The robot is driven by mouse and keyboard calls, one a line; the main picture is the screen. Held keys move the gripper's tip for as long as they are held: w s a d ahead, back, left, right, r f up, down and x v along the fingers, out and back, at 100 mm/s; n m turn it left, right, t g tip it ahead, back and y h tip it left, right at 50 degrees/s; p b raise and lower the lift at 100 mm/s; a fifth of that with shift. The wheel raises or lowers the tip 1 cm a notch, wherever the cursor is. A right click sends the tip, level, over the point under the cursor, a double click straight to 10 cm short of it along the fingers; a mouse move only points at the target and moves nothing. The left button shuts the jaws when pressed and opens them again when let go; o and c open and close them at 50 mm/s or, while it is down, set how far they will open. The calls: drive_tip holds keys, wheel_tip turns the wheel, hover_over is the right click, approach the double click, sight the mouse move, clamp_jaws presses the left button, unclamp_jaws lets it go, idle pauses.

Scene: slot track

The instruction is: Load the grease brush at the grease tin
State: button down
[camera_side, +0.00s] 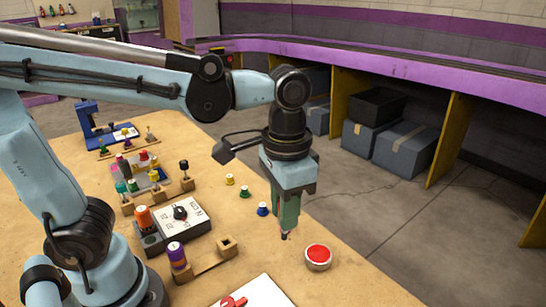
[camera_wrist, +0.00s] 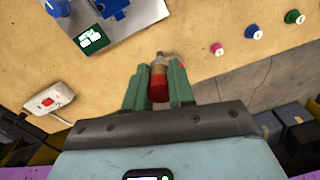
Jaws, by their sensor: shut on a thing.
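My gripper (camera_side: 286,231) hangs above the bench's right edge and points down. In the wrist view its green fingers (camera_wrist: 159,88) are shut on a slim tool with a red end, a tan body and a grey tip (camera_wrist: 158,77), which looks like the grease brush. The side view shows only a dark tip below the fingers. It is apart from the bench. A low round grey body with a red top (camera_side: 318,257) stands to the right of the tip; I cannot tell whether it is the grease tin. No other thing is clearly the tin.
Small yellow (camera_side: 229,179), green (camera_side: 244,190) and blue (camera_side: 262,208) pegs stand left of the gripper. A wooden holder (camera_side: 205,264) carries a purple-topped tool and an empty socket. A dial box (camera_side: 182,217) lies behind it. The wrist view shows a red-switch box (camera_wrist: 48,100).

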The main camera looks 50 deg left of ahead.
drive_tip(key=w+f, duration=0.3)
drive_tip(key=w, duration=0.6)
drive_tip(key=shift+d+f, duration=0.2)
drive_tip(key=shift+f, duration=1.35)
drive_tip(key=shift+d+f, duration=0.15)
drive_tip(key=shift+f, duration=1.35)
drive_tip(key=shift+f, duration=0.6)
wheel_tip(320, 180, up, 7)
idle(0.5)
idle(0.4)
